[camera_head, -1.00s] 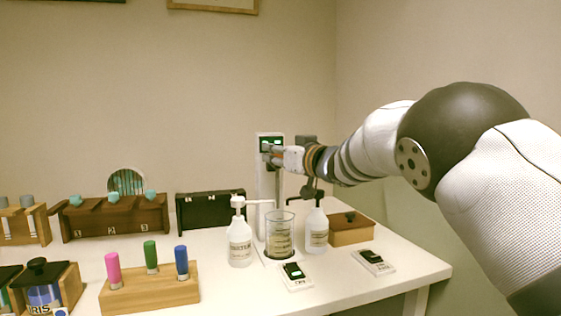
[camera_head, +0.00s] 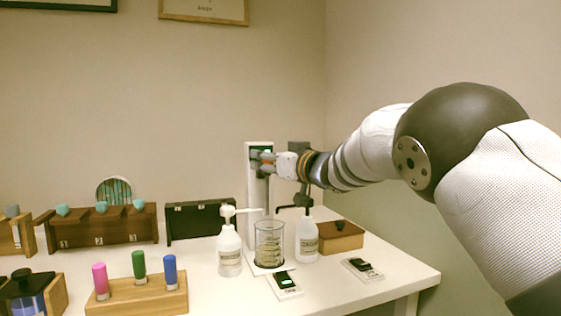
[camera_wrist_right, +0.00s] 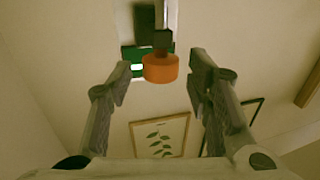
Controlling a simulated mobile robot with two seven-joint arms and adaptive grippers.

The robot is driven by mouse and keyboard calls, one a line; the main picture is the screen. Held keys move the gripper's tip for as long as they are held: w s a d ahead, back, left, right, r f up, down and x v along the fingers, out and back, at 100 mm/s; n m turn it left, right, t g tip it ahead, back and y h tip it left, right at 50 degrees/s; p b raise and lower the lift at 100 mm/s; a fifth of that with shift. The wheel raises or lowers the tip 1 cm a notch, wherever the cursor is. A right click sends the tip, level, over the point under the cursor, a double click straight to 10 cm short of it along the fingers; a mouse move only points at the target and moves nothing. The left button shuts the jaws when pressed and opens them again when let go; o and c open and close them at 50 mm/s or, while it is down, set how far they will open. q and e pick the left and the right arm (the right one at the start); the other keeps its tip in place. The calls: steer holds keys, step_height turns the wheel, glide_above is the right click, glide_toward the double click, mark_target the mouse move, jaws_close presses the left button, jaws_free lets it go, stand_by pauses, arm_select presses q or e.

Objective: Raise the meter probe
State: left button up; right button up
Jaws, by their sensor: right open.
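The meter is a tall white stand (camera_head: 254,205) with a green-lit display (camera_head: 262,150) near its top, behind a glass beaker (camera_head: 269,258). My right gripper (camera_head: 265,161) is at the upper part of the stand, in front of the display. In the right wrist view, an orange knob (camera_wrist_right: 160,69) on a dark stem sits between the spread fingertips of this gripper (camera_wrist_right: 160,63), with gaps on both sides. The green display (camera_wrist_right: 136,67) shows behind the knob. I cannot clearly make out the probe itself. My left gripper is out of view.
White pump bottles stand left (camera_head: 230,254) and right (camera_head: 306,240) of the beaker. Two small scale-like devices (camera_head: 285,284) (camera_head: 362,269) lie in front. A wooden box (camera_head: 341,238) is at right. A block with coloured vials (camera_head: 150,300) and bottle racks (camera_head: 100,232) fill the left.

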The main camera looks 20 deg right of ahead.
steer(key=v, duration=1)
steer(key=shift+s, duration=0.35)
steer(key=shift+r, duration=0.1)
